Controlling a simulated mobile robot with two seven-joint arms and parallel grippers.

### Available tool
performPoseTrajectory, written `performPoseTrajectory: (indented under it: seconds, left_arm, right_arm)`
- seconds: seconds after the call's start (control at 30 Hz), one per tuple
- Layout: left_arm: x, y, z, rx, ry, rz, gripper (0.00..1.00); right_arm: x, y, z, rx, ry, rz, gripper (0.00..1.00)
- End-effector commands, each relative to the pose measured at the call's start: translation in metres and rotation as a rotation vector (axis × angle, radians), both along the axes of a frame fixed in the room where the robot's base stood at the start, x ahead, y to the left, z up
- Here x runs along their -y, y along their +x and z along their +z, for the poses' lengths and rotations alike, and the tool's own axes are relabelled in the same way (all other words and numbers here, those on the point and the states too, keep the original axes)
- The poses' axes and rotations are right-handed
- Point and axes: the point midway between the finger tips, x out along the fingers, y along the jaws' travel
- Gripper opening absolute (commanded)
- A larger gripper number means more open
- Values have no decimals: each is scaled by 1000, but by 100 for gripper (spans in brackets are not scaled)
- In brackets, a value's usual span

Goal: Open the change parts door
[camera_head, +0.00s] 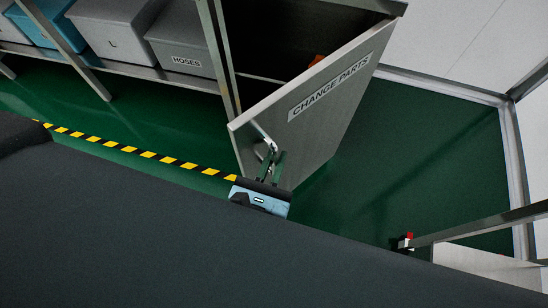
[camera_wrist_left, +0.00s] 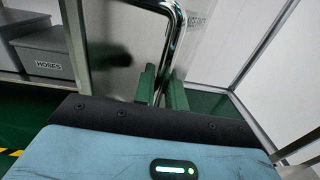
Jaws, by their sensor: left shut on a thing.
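The change parts door (camera_head: 318,108) is a grey panel with a "CHANGE PARTS" label, and it stands swung out from its cabinet with a dark opening behind it. A chrome bar handle (camera_head: 262,138) is fixed near its free edge. My left gripper (camera_head: 269,163) is shut on this handle, its green fingers either side of the bar. In the left wrist view the handle (camera_wrist_left: 178,40) rises from between the fingers (camera_wrist_left: 160,88), and the door (camera_wrist_left: 125,35) is close behind it. My right gripper is not in view.
Grey boxes, one labelled "HOSES" (camera_head: 185,45), and a blue box (camera_head: 45,20) sit on a shelf at upper left. Yellow-black tape (camera_head: 148,154) crosses the green floor. A metal rail (camera_head: 480,222) stands at lower right. Floor right of the door (camera_head: 420,150) is clear.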

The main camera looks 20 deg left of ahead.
Motion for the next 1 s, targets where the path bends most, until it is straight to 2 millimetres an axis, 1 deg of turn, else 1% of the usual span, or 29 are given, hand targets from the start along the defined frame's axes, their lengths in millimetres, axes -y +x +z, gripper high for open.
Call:
performPoseTrajectory:
  seconds: [0.53, 0.57, 0.67, 0.7, 1.0]
  left_arm:
    - [0, 0, 1, 1, 1, -1, 0]
    - [0, 0, 1, 1, 1, -1, 15]
    - [0, 0, 1, 1, 1, -1, 28]
    - [0, 0, 1, 1, 1, -1, 30]
    - [0, 0, 0, 0, 0, 0, 30]
  right_arm:
    - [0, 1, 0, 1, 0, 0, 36]
    - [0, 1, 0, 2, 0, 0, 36]
    - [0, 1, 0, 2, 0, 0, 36]
    - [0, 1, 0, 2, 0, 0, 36]
    - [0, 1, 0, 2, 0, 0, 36]
